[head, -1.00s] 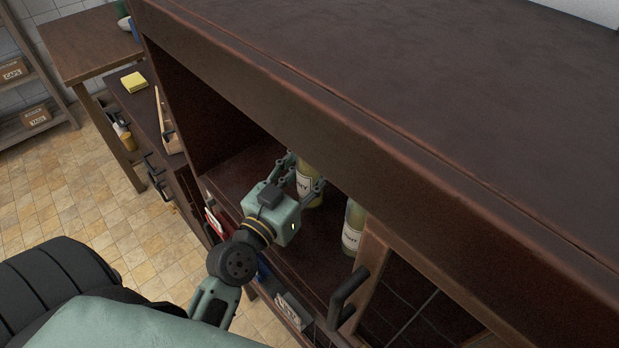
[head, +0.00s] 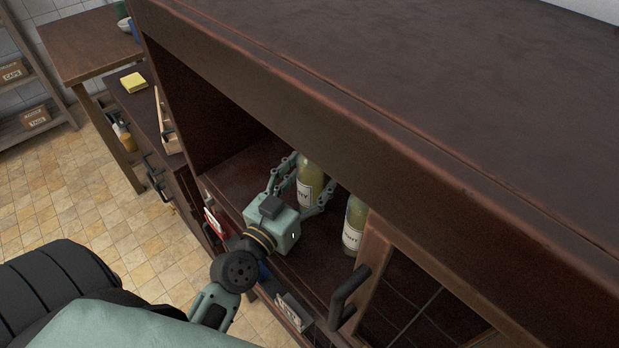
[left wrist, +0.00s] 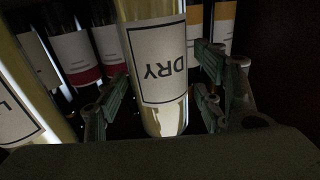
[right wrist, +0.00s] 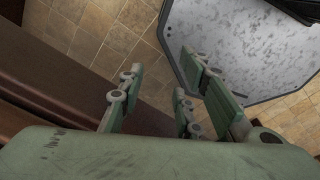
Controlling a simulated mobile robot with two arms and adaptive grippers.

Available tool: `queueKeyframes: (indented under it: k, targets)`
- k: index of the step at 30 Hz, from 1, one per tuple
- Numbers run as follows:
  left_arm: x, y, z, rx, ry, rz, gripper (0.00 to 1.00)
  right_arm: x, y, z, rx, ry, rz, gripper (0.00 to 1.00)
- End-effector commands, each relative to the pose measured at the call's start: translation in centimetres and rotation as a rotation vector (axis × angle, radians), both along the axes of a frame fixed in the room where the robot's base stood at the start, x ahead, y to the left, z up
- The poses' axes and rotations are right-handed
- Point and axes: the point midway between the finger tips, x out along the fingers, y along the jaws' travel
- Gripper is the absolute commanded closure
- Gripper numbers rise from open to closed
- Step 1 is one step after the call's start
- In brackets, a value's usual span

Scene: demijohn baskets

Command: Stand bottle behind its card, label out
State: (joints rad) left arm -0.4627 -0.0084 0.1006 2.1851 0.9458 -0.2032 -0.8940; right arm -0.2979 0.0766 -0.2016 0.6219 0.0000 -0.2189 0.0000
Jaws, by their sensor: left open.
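A pale yellow bottle with a white label (head: 311,184) stands upright on the shelf inside the dark wooden cabinet. Its label faces out of the cabinet; in the left wrist view the bottle (left wrist: 155,65) shows "DRY", upside down in that picture. My left gripper (head: 306,182) is open, with its fingers on either side of the bottle and gaps visible in the left wrist view. A white card (head: 289,311) is at the cabinet's lower front; its writing is too small to read. My right gripper (right wrist: 158,88) is open and empty, above the floor.
A similar bottle (head: 354,226) stands to the right, near the glazed door (head: 400,300) and its black handle (head: 348,298). Several dark bottles with white and red labels (left wrist: 72,55) stand behind. The cabinet top (head: 420,70) overhangs the shelf.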

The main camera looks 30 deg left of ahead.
Motion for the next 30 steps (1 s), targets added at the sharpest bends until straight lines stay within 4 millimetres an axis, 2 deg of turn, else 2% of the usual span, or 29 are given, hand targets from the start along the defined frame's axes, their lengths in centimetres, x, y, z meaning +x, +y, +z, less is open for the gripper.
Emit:
queueKeyframes:
  k: [8, 11, 24, 30]
  targets:
    - [-0.2, 0.0, 0.2, -0.001, 0.001, 0.0, 0.37, -0.1, -0.1, 0.1, -0.001, 0.002, 0.0, 0.68]
    - [-1.5, 0.1, -0.1, 0.003, 0.003, -0.001, 0.37, -0.2, -0.2, -0.6, -0.003, 0.003, 0.0, 0.68]
    - [-9.2, 0.6, -0.4, 0.001, 0.004, -0.004, 0.37, -0.4, -0.5, -4.1, -0.007, 0.007, -0.001, 0.68]
    - [-11.2, 0.8, -0.3, 0.002, 0.002, -0.002, 0.37, -0.4, -0.5, -4.8, -0.006, 0.007, -0.002, 0.68]
